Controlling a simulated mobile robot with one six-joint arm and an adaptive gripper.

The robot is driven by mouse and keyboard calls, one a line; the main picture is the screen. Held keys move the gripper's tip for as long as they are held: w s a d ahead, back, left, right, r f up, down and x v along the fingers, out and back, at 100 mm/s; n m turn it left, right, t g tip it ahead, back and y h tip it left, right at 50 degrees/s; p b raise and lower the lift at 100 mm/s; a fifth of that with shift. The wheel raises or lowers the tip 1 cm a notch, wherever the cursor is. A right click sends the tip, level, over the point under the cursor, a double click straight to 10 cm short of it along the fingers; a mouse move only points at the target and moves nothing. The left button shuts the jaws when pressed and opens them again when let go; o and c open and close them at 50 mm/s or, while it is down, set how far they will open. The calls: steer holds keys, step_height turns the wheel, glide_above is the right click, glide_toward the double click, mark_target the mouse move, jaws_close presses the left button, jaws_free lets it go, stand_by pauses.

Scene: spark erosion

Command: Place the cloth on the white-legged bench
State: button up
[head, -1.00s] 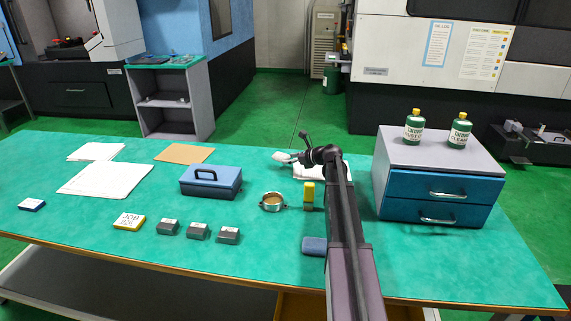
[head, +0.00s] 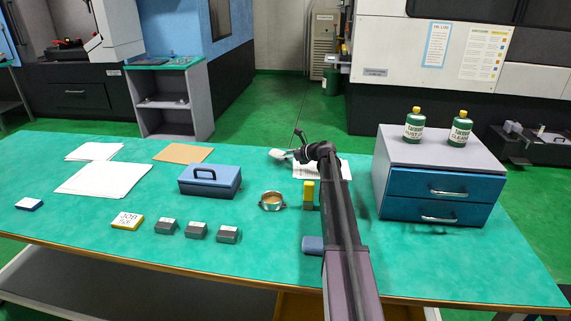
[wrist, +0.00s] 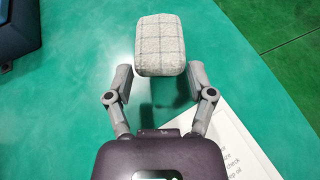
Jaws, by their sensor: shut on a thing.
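The cloth (wrist: 160,45) is a pale grey checked pad, held between the fingertips of my gripper (wrist: 160,80) in the wrist view. Green surface shows around it, and a dark shadow lies beside it. In the head view the cloth (head: 277,153) is a small pale shape at the end of my gripper (head: 287,155), over the far edge of the green-topped bench (head: 300,270). Whether the cloth touches the top cannot be told. This bench's legs are mostly out of view, so their colour is unclear.
A printed sheet (head: 335,170) lies under my wrist. The blue box (head: 210,181), round metal cup (head: 272,201) and yellow-topped block (head: 308,194) stand nearby. A blue drawer unit (head: 440,187) with two green bottles stands right. A grey shelf (head: 172,100) stands behind, across green floor.

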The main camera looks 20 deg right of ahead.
steer(key=shift+f+b, duration=1)
steer(key=shift+f, duration=0.3)
steer(key=shift+f, duration=0.15)
steer(key=o, duration=1)
steer(key=shift+r, duration=0.25)
steer(key=shift+s+d+r, duration=0.1)
steer(key=shift+s, duration=0.1)
steer(key=p+v, duration=0.4)
steer(key=v, duration=0.5)
steer(key=shift+s+d+r, duration=0.1)
steer(key=shift+s+d, duration=0.1)
steer(key=shift+s, duration=0.15)
steer(key=shift+p+v, duration=0.35)
steer(key=shift+v, duration=0.5)
steer(key=shift+d, duration=0.1)
